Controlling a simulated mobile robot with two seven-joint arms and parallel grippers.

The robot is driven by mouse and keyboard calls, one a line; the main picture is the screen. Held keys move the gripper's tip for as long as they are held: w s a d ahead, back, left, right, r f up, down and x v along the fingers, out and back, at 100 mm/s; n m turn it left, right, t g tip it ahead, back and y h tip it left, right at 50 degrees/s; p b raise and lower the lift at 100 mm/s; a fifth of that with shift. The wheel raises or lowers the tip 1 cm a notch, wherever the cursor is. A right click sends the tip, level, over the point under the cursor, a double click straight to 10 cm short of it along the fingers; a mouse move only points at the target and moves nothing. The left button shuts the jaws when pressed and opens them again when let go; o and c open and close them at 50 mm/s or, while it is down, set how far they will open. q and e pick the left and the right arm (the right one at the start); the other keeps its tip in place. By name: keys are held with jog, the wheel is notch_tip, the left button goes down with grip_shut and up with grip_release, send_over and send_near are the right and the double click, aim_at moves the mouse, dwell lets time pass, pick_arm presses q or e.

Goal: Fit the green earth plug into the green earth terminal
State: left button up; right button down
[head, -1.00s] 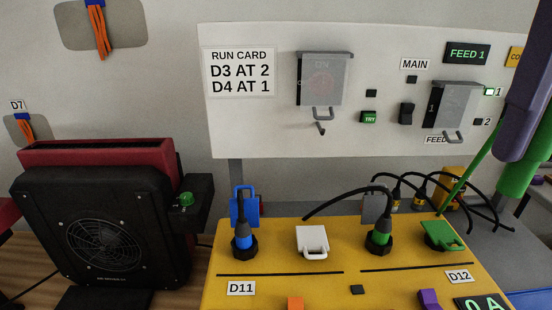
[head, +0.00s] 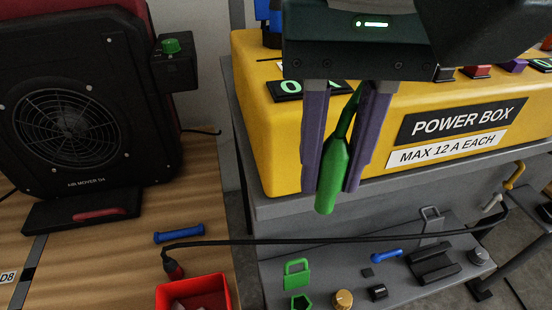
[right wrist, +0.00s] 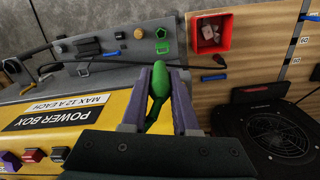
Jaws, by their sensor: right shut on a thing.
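My right gripper (head: 333,188) hangs in the upper middle of the head view, its two purple fingers shut on the green earth plug (head: 326,200). The plug points down, in front of the power box's front face, with a green lead running up between the fingers. In the right wrist view, the gripper (right wrist: 168,70) shows the plug (right wrist: 160,82) between its fingers. A green padlock-shaped piece (head: 297,272) and a dark green pentagonal piece (head: 301,302) are on the grey lower ledge, below and left of the plug. I cannot tell which is the earth terminal. My left gripper is not in view.
The yellow power box (head: 290,150) stands behind the gripper. A black cable (head: 350,238) crosses below the plug. A red bin (head: 190,290), blue bar (head: 178,233) and black air mover (head: 70,110) are at left. Knobs (head: 343,299) and a black block (head: 430,262) line the ledge.

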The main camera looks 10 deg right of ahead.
notch_tip(320, 180, down, 25)
jog(key=b, duration=1.2)
jog(key=shift+s+a, duration=0.1)
jog(key=shift+a, duration=0.05)
notch_tip(320, 180, down, 4)
jog(key=b, duration=0.2)
jog(key=shift+b, duration=0.3)
jog(key=c, duration=0.7)
grip_release()
jog(key=shift+f, duration=0.1)
